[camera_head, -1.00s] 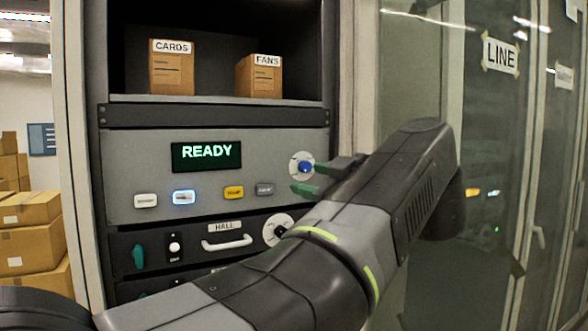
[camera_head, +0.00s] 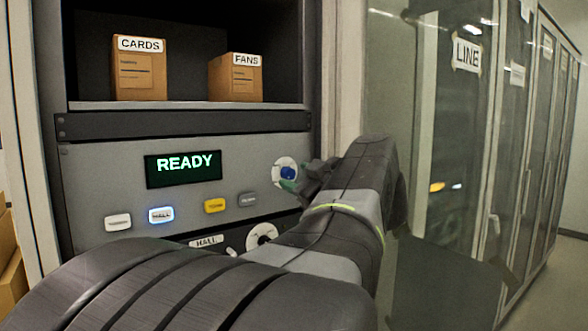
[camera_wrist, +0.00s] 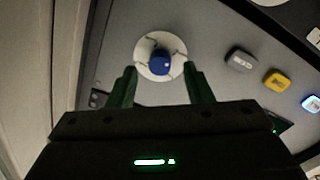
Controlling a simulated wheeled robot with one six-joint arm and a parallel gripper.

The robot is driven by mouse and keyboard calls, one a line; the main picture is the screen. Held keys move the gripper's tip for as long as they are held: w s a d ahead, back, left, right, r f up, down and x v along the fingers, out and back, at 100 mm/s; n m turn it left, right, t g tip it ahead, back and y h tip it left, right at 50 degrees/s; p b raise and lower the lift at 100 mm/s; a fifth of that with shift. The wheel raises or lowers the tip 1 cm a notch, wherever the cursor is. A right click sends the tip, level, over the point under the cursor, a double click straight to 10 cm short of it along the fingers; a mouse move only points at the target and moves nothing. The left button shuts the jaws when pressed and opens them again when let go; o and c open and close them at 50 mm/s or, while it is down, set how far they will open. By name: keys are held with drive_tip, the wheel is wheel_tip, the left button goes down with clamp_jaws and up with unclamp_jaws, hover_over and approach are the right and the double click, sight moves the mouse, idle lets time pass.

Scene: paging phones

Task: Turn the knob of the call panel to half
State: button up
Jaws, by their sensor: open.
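The call panel (camera_head: 110,185) is a grey front with a dark display (camera_head: 183,168) that reads READY in green. Its blue knob (camera_head: 288,173) sits on a round white dial (camera_head: 280,164) with dark marks, at the panel's right end. My gripper (camera_head: 297,181) is at the knob from the right and partly covers the dial. In the wrist view the knob (camera_wrist: 160,62) appears between the tips of my two open green fingers (camera_wrist: 160,82), with a gap on each side. I cannot tell how deep the fingers reach around it.
A row holds a white button (camera_head: 117,222), a lit blue-rimmed button (camera_head: 161,214), a yellow button (camera_head: 214,205) and a grey button (camera_head: 248,199). Below is a HALL panel with another dial (camera_head: 262,235). Boxes CARDS (camera_head: 140,75) and FANS (camera_head: 235,80) stand above. Glass cabinets (camera_head: 480,150) are at right.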

drive_tip(key=shift+x, duration=1)
drive_tip(key=c, duration=1)
